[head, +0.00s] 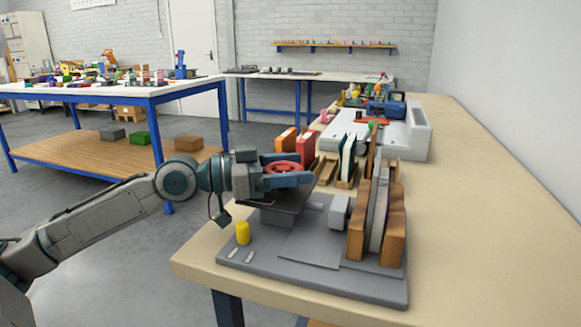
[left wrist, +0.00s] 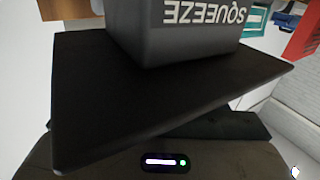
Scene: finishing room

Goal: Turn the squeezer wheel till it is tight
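The red squeezer wheel (head: 284,167) lies at my left gripper (head: 290,167) in the head view. One finger shows on the near side of the wheel, which is partly hidden. I cannot tell whether the fingers press on it. Below is a dark tilted plate (head: 278,198), which also fills much of the left wrist view (left wrist: 150,90). A grey block marked SQUEEZE (left wrist: 195,30) shows upside down there. The squeezer's grey base (head: 310,277) carries a grey pusher block (head: 339,211) and wooden boards (head: 394,225) around a pale upright slab (head: 379,210). My right gripper is not in view.
A yellow cylinder (head: 243,232) stands at the base's left corner. Books in wooden stands (head: 347,158) and a white machine (head: 395,130) stand farther along the bench (head: 480,190). The bench's right side is clear. A blue-framed table (head: 110,92) stands at the left.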

